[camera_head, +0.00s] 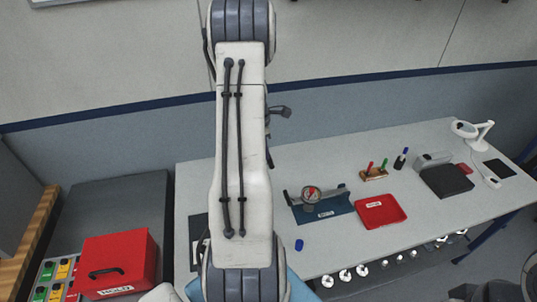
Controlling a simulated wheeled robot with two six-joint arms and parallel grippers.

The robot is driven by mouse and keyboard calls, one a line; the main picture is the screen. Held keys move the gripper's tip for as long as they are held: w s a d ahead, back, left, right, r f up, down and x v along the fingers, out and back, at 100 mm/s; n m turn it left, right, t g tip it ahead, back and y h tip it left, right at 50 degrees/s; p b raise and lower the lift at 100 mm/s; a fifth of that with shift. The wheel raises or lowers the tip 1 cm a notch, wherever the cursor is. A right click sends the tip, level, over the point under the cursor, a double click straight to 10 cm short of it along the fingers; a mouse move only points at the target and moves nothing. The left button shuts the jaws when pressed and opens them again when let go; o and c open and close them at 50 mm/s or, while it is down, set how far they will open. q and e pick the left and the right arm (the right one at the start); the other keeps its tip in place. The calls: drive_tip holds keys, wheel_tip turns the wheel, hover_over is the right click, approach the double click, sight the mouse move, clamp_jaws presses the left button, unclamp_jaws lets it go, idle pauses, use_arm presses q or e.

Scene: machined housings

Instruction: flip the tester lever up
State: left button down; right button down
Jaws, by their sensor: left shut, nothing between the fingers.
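My left arm stands upright through the middle of the picture and covers much of the scene behind it. A small dark part beside the arm looks like my left gripper (280,112); it is shut, empty and mostly hidden, above and behind the table's back edge. My right gripper is not in view. I cannot make out a tester lever for certain.
The grey table (420,215) holds a red tray (381,211), a wooden pen stand (374,175), a dark boxy device (446,181), a white lamp (473,132) and a blue cap (299,244). A red box (119,262) stands at left beside coloured bins (63,270).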

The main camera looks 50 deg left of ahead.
use_arm(q)
drive_tip(key=shift+w+r+b, duration=0.25)
drive_tip(key=shift+r+b, duration=0.45)
drive_tip(key=shift+b, duration=0.1)
drive_tip(key=w+d+r+b, duration=0.3)
drive_tip(key=w+r, duration=0.2)
drive_tip(key=w, duration=0.1)
drive_tip(key=shift+w, duration=0.1)
